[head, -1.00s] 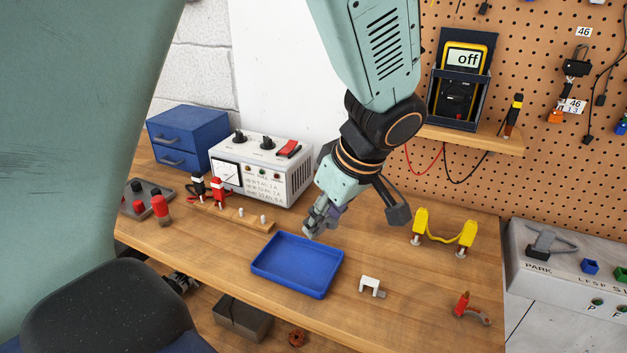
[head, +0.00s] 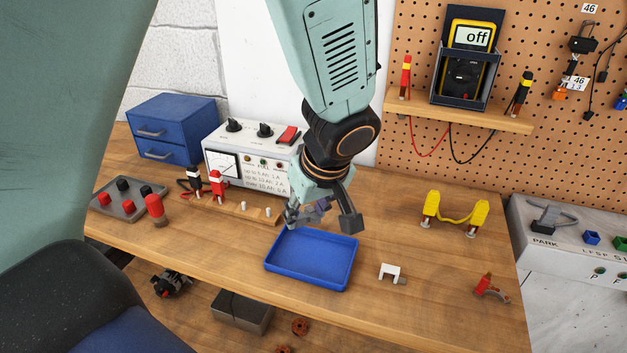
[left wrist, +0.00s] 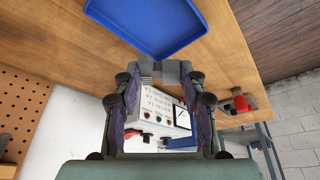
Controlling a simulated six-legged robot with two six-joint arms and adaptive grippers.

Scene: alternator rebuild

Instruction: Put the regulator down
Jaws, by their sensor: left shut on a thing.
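My left gripper (head: 291,216) is low over the bench, at the back left corner of the blue tray (head: 310,264). It is shut on a small grey piece (left wrist: 171,72), seen between the fingertips in the left wrist view; I take it to be the regulator. Its shape is mostly hidden by the fingers, and in the head view I cannot make it out clearly. The tray is empty and also shows in the left wrist view (left wrist: 150,28), just beyond the fingertips. I cannot tell whether the piece touches anything. My right gripper is not in view.
A white power supply (head: 252,155) stands close behind the gripper, with a wooden peg strip (head: 230,208) in front of it. A white bracket (head: 389,271) lies right of the tray. Yellow posts (head: 455,215) stand farther right. The bench between them is clear.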

